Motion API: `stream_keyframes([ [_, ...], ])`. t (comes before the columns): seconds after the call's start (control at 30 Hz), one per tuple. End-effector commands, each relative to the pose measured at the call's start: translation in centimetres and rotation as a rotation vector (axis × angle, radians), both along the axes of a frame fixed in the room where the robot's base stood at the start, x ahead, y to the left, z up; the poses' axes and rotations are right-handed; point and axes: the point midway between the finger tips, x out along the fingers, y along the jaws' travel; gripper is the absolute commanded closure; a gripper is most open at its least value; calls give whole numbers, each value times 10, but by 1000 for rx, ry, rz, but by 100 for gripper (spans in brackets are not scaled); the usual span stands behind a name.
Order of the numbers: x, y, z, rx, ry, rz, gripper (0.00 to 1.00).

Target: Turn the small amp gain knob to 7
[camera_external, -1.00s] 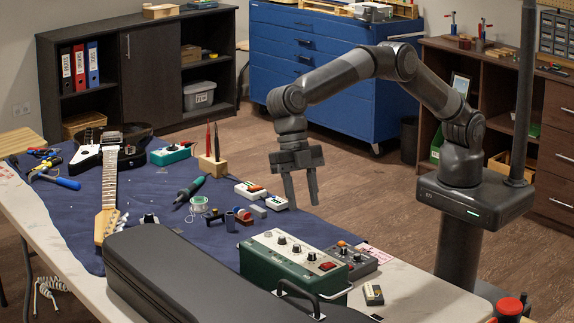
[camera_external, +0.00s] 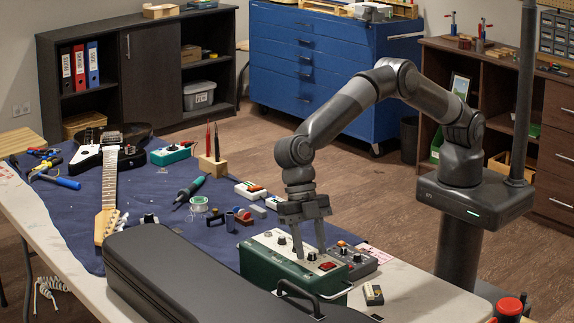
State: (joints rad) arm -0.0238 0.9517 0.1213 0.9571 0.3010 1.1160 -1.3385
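A dark green box-shaped amp (camera_external: 268,268) with a pale top panel stands at the front of the bench. Several dark knobs sit in a row on its panel, with a red switch (camera_external: 327,266) at the right end. Which knob is the gain knob, and its setting, are too small to read. My gripper (camera_external: 310,254) points down over the right part of this panel, fingers apart and open. A knob (camera_external: 311,256) shows between the fingertips. Whether a finger touches it or the panel I cannot tell. The left finger hides part of the knob row.
A grey box with small knobs (camera_external: 360,265) stands close to the amp's right side. A long black case (camera_external: 170,275) lies in front and to the left. A small pedal (camera_external: 373,294) lies at the right. A guitar (camera_external: 109,170) and tools lie on the blue mat (camera_external: 150,205).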

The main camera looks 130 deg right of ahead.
Motion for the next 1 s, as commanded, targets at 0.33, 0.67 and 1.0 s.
stream_keyframes([
  [0.33,0,0,0,0,0,0,79],
  [0.67,0,0,0,0,0,0,100],
  [1.0,-1,0,1,0,-1,-53,100],
])
